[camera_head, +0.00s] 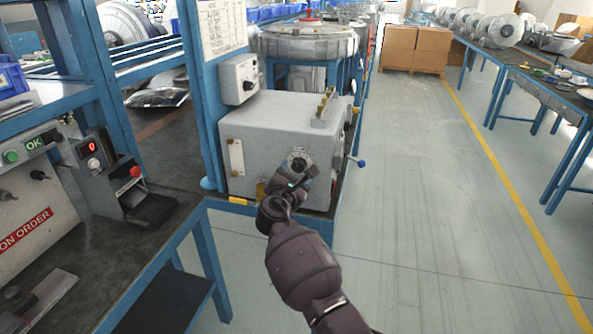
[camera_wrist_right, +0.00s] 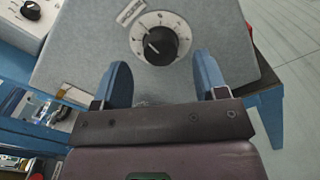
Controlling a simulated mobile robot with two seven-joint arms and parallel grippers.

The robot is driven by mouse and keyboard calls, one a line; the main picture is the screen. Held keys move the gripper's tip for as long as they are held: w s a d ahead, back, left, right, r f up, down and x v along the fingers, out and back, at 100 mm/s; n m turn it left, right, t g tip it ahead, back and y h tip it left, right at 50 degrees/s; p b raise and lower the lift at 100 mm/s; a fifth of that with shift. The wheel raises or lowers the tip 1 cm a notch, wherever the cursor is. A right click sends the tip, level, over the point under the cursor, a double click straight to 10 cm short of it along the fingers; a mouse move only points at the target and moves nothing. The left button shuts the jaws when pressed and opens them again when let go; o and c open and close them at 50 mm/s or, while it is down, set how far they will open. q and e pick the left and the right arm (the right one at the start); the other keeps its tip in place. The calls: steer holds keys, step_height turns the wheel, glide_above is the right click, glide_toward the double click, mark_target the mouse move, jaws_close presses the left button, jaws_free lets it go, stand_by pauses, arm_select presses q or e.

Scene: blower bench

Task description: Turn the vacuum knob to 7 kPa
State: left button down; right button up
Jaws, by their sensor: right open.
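The vacuum knob (camera_head: 299,164) is a black knob on a pale round dial, on the front of a grey box (camera_head: 265,130) on the blue bench. My right gripper (camera_head: 297,181) is in front of the box, just below the knob. In the right wrist view its two blue fingers (camera_wrist_right: 163,80) are open and empty, apart from the knob, which lies beyond their tips. My left gripper is not in view.
A small grey control box with a black knob (camera_head: 239,79) is mounted on the blue post above left. A lever with a blue ball end (camera_head: 361,163) sticks out at the box's right side. A device with a red button (camera_head: 135,171) stands at left. The floor at right is clear.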

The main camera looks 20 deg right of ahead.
mark_target(298, 167)
steer(key=shift+x, duration=1.65)
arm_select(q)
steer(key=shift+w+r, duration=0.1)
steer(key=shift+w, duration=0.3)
arm_select(e)
steer(key=shift+c, duration=0.4)
steer(key=c, duration=0.8)
arm_select(q)
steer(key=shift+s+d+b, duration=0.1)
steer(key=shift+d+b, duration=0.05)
steer(key=shift+b, duration=0.15)
arm_select(e)
steer(key=shift+c, duration=0.2)
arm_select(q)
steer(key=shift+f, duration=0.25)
arm_select(e)
steer(key=shift+f, duration=0.1)
